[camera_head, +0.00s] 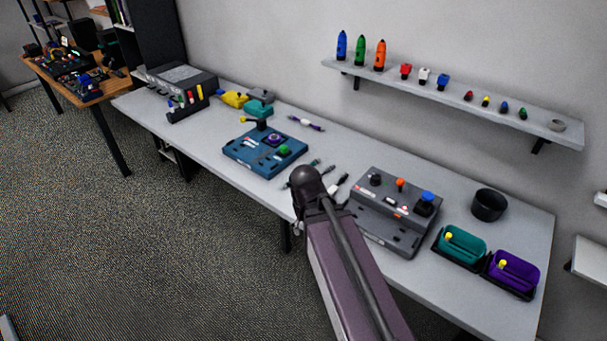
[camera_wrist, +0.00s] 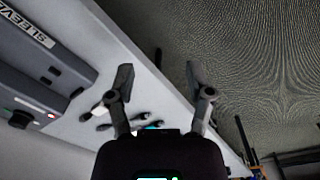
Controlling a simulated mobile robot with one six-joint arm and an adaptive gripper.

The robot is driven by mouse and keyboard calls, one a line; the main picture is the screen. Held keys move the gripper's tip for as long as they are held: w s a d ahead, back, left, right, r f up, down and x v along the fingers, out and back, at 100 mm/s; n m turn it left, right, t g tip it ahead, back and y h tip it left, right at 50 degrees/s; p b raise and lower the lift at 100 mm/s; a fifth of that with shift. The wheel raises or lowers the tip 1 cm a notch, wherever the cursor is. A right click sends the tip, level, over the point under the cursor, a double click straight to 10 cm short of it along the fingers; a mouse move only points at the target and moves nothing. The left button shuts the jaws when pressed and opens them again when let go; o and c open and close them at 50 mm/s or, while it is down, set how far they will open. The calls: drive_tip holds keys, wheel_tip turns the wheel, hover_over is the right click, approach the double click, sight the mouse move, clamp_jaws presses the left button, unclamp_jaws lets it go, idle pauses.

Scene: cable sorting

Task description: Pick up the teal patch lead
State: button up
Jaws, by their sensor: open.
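Several short leads lie on the grey bench between the blue control box and the grey control box. In the head view, a dark lead with a faint teal tint (camera_head: 315,163) lies just beyond my arm's end; I cannot tell for sure that it is the teal patch lead. In the wrist view, dark and white lead ends (camera_wrist: 103,112) show left of and behind my fingers, and a small teal patch (camera_wrist: 155,126) shows just above the gripper body. My gripper (camera_wrist: 160,75) is open, with nothing between its fingertips. In the head view my arm hides part of the lead area.
The blue control box (camera_head: 255,156) stands left of the leads, the grey control box (camera_head: 372,225) right. A purple-and-white lead (camera_head: 306,123) lies farther back. Teal (camera_head: 475,256) and purple (camera_head: 527,283) bins and a black cup (camera_head: 488,205) are at the right. A shelf (camera_head: 450,97) hangs above.

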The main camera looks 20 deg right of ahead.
drive_tip(key=w+f+n+t+h+b, duration=0.2)
drive_tip(key=w+f+n+h+b, duration=0.25)
drive_tip(key=w+n+b, duration=0.2)
drive_tip(key=n+t+h+b, duration=0.6)
drive_tip(key=n+b, duration=0.4)
drive_tip(key=n, duration=0.8)
approach(288, 184)
drive_tip(key=s+a, duration=0.2)
drive_tip(key=shift+w+a+r, duration=0.15)
drive_tip(key=shift+r, duration=0.4)
drive_tip(key=b+x, duration=0.3)
drive_tip(key=x, duration=0.4)
drive_tip(key=shift+w+d+f, duration=0.2)
drive_tip(key=shift+d, duration=0.05)
drive_tip(key=shift+w+d+f, duration=0.1)
drive_tip(key=shift+w+d, duration=0.1)
drive_tip(key=shift+d, duration=0.15)
drive_tip(key=shift+w, duration=0.1)
drive_tip(key=shift+b+x, duration=0.9)
drive_tip(key=shift+x, duration=1.7)
